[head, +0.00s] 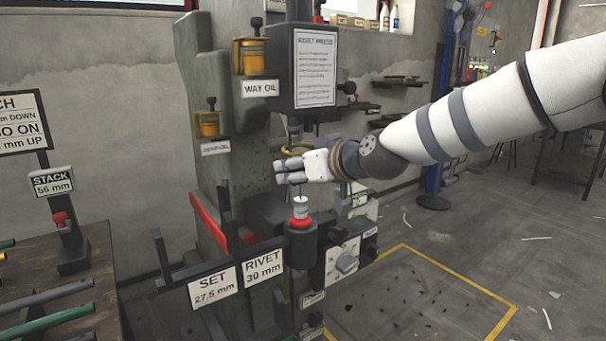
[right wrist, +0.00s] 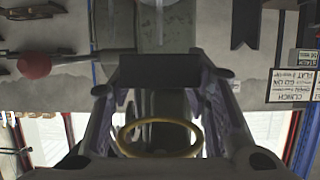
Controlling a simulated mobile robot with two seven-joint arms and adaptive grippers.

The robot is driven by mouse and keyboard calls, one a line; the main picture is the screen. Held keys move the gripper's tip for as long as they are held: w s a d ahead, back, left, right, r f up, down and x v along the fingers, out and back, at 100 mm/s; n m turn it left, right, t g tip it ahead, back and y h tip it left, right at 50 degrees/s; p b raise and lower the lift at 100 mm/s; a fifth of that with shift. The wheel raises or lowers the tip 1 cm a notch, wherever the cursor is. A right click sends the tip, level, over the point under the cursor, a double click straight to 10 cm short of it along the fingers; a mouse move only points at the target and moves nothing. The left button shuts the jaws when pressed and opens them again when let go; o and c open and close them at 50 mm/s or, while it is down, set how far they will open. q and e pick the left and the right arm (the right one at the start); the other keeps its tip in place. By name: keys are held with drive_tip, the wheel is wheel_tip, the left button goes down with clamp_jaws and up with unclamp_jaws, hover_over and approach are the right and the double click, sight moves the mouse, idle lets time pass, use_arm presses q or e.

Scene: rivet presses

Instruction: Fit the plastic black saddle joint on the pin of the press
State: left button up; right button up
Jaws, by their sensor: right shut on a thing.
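The press (head: 212,130) is a tall grey machine in the middle of the head view. Its lower post carries a pale pin (head: 300,207) with a red collar under it, upright. My right gripper (head: 284,172) is at the press, a little above the pin and apart from it. In the right wrist view, a black block (right wrist: 158,66) sits between my fingertips, and it looks like the black saddle joint. The gripper is shut on it. In the head view the fingers hide the joint. My left gripper is not in view.
A yellow ring (head: 297,149) is by the hand, and it shows in the right wrist view (right wrist: 158,124). A sign board (head: 315,68) hangs above. A bench (head: 95,300) with several rods is at the left. The floor at the right is mostly clear.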

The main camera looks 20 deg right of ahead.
sight(298, 197)
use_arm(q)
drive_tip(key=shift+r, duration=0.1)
use_arm(e)
drive_tip(key=shift+r, duration=0.1)
idle(0.3)
use_arm(q)
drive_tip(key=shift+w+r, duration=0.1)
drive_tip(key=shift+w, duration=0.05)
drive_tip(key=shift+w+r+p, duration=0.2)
drive_tip(key=shift+p, duration=0.15)
idle(0.7)
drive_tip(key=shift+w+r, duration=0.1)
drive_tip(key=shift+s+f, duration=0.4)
use_arm(e)
drive_tip(key=shift+f, duration=2)
